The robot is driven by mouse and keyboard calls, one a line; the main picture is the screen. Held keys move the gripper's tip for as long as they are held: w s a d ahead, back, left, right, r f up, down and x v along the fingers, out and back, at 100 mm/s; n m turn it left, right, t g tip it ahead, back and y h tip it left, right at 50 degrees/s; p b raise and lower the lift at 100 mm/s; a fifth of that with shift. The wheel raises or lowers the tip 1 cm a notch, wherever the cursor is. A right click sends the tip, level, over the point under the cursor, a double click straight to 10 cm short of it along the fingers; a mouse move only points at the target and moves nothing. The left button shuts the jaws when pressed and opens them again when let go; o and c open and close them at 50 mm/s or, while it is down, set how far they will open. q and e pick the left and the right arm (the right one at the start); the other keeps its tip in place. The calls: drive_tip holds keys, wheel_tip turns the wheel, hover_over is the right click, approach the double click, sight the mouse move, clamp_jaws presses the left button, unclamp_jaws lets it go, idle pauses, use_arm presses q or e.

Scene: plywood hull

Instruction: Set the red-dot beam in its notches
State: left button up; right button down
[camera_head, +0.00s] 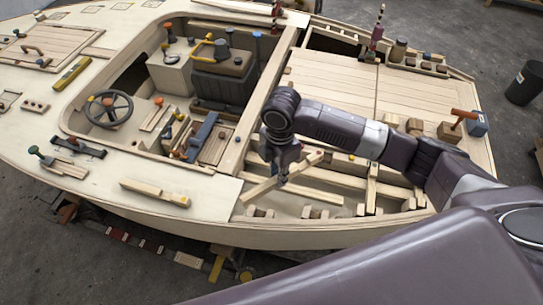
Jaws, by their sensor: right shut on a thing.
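My right gripper (282,174) points down over the open bay of the plywood hull (280,239). It is shut on a pale wooden beam (258,190). The beam lies at a slant, its left end lower and nearer, its right end up and farther back. No red dot can be made out on it at this size. Pale blocks (312,212) line the bay's near side; I cannot tell which form the beam's notches. The gripper hides the middle of the beam. My left gripper is not in view.
Other pale beams (325,175) lie in the bay close to the held one. A plank (155,193) rests on the deck to the left. A cockpit with a seat (225,75) and steering wheel (108,108) is behind. A mallet (463,117) stands on the right deck.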

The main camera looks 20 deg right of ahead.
drive_tip(key=w+n+p, duration=0.1)
drive_tip(key=w+n, duration=0.4)
drive_tip(key=n, duration=0.3)
drive_tip(key=f+b, duration=0.5)
drive_tip(key=b, duration=0.1)
drive_tip(key=shift+a+f, duration=0.1)
drive_tip(key=shift+a, duration=0.1)
drive_tip(key=shift+f, duration=1.3)
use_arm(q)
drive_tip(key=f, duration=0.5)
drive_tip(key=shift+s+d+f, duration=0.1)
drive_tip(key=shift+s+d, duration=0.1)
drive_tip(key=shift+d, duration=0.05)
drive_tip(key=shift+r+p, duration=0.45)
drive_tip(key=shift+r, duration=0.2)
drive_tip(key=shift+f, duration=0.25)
use_arm(e)
drive_tip(key=shift+f, duration=0.55)
